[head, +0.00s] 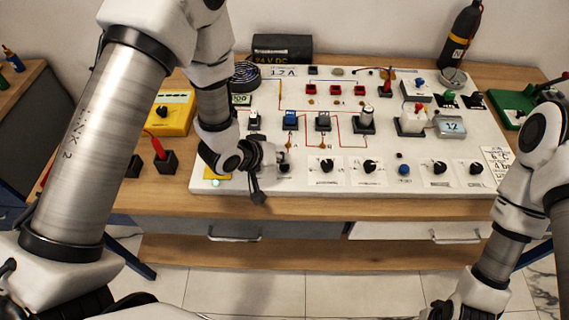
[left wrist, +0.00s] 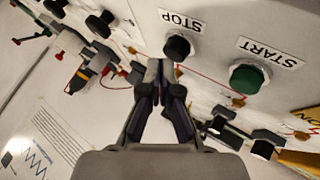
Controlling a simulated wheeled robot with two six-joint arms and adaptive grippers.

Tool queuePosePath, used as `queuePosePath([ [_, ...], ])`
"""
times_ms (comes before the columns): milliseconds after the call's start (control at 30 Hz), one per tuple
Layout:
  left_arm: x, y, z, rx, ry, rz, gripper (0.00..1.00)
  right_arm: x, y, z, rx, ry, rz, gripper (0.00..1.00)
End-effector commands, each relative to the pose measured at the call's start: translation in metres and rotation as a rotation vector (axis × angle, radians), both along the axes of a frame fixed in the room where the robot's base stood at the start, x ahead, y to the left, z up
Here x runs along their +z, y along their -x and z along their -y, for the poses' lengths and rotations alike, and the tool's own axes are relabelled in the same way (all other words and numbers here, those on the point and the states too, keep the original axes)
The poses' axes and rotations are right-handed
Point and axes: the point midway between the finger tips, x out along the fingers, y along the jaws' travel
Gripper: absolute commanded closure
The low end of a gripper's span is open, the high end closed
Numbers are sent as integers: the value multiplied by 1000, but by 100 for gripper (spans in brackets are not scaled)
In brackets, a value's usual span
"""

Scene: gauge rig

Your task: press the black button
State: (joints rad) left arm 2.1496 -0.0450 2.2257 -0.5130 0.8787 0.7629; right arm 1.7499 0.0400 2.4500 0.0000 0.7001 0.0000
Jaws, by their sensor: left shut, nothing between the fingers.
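The black button (left wrist: 177,47), a round cap beside a STOP label, shows in the left wrist view on the light panel (head: 430,180). In the head view my left arm and gripper seem to hide it. My left gripper (head: 258,196) is shut and empty at the panel's front left, pointing down. Its fingertips show in the left wrist view (left wrist: 160,70), just below the button in the picture; I cannot tell whether they touch it. A green button (left wrist: 248,77) labelled START is beside it. My right arm leaves the bottom right edge, and its fingers are not seen.
Several black knobs (head: 370,167) stand right of my left gripper, with a blue button (head: 404,170) among them. Switches and wired modules fill the panel's middle. A yellow meter (head: 176,112) is at left, beside my left arm. The wooden front edge (head: 330,205) is bare.

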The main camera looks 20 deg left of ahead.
Motion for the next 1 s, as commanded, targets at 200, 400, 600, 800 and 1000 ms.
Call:
queuePosePath([
  [200, -3, 0, 0, 0, 0, 0, 100, -2, 0, 0, 0, 0, 0, 60],
  [400, -5, 0, 0, 0, 0, 0, 100, -3, 0, 0, 0, 0, 0, 60],
  [600, -8, 0, 0, 0, 0, 0, 100, -4, 0, 0, 0, 0, 0, 60],
  [800, -10, 0, 0, -1, 0, -1, 100, -6, 0, 0, 0, 0, 0, 60],
  [1000, -10, 0, 0, -1, 0, -1, 100, -6, 0, 0, 0, 0, 0, 60],
])
